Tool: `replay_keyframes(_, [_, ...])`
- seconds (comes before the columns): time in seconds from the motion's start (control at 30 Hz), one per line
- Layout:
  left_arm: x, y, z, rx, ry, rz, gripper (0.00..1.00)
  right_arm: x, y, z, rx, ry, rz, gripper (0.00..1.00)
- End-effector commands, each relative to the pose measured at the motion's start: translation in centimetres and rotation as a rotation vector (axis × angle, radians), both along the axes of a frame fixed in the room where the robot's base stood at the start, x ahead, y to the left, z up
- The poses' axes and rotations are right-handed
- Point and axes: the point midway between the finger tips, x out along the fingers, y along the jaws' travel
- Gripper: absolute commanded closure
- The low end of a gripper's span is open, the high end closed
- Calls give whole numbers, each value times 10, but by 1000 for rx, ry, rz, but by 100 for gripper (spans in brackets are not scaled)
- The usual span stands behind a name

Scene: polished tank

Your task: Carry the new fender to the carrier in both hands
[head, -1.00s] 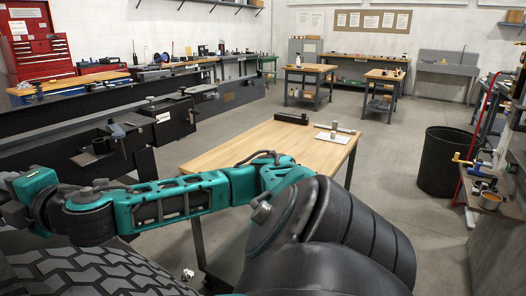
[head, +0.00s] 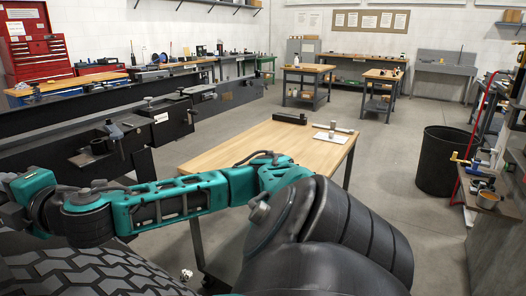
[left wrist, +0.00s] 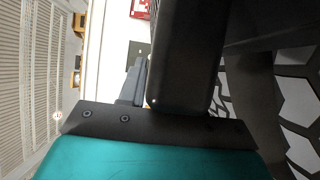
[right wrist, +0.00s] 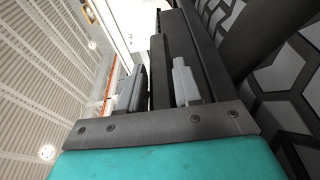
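In the right wrist view, a dark flat strip (right wrist: 159,70), which looks like the fender, stands between the two grey fingers of my right gripper (right wrist: 160,85) with almost no gap on either side. In the left wrist view, a big dark slab (left wrist: 186,50) stands close in front of my left gripper (left wrist: 150,85). One grey finger shows on its left side; the slab hides the other, so the grip is unclear. I cannot tell if strip and slab are one piece. Neither gripper shows in the head view. I cannot make out the carrier for certain.
A wooden-topped table (head: 225,152) stands close ahead, with a black block (head: 289,118) and a white sheet (head: 330,138) on it. Dark benches with vises (head: 106,138) line the left. A black bin (head: 440,160) stands right, near a cluttered bench (head: 487,190).

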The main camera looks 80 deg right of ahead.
Motion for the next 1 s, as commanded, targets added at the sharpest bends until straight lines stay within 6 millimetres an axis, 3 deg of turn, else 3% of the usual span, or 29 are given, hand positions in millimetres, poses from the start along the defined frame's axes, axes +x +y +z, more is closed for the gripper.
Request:
replay_keyframes(0.3, [0, 0, -2, 2, 3, 1, 38, 0, 0, -1, 0, 2, 0, 38])
replay_keyframes(0.47, [0, 0, -2, 2, 3, 1, 36, 0, 0, -1, 0, 2, -1, 38])
replay_keyframes(0.77, [0, 0, -2, 2, 3, 1, 8, 0, 0, -1, 0, 2, -1, 38])
replay_keyframes(0.9, [0, 0, -2, 2, 3, 1, 8, 0, 0, -1, 0, 2, -1, 38])
replay_keyframes(0.93, [-1, 1, -13, 13, 16, 3, 8, 0, 0, -10, 2, 22, -1, 37])
replay_keyframes(1.0, [-1, 1, -13, 12, 15, 3, 8, 0, 0, -10, 2, 20, -1, 31])
